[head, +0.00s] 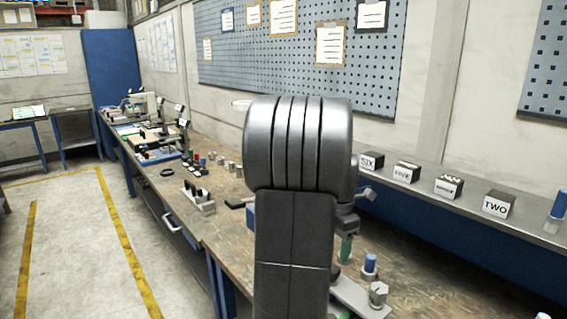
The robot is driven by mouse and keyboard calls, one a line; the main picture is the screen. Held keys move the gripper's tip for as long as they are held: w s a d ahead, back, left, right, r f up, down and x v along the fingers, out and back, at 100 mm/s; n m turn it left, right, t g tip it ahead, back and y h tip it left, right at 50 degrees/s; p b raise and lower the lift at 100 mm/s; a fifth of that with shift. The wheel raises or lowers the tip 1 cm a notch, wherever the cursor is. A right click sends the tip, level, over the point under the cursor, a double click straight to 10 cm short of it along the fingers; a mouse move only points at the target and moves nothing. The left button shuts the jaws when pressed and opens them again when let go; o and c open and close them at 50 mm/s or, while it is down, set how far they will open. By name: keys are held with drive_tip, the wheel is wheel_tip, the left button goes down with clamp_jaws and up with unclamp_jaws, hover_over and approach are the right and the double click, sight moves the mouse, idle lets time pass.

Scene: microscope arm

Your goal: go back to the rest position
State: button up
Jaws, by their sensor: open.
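My own grey arm fills the middle of the head view, a ribbed rounded joint above a dark upright link. My gripper cannot be made out; the arm hides what lies behind it. The workbench (222,222) with a worn brown top runs from the far left to the lower right. Small grey parts (347,219) stick out to the right of my arm, and I cannot tell what they belong to.
Blocks marked SIX (371,161) and TWO (498,204) stand with others on a grey shelf (428,206) along the wall. A grey fixture (199,200) stands left of my arm. A blue-topped cylinder (369,265) stands at right. The floor at left is clear.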

wheel_tip(320, 180, down, 8)
drive_tip(key=shift+r, duration=0.2)
idle(0.3)
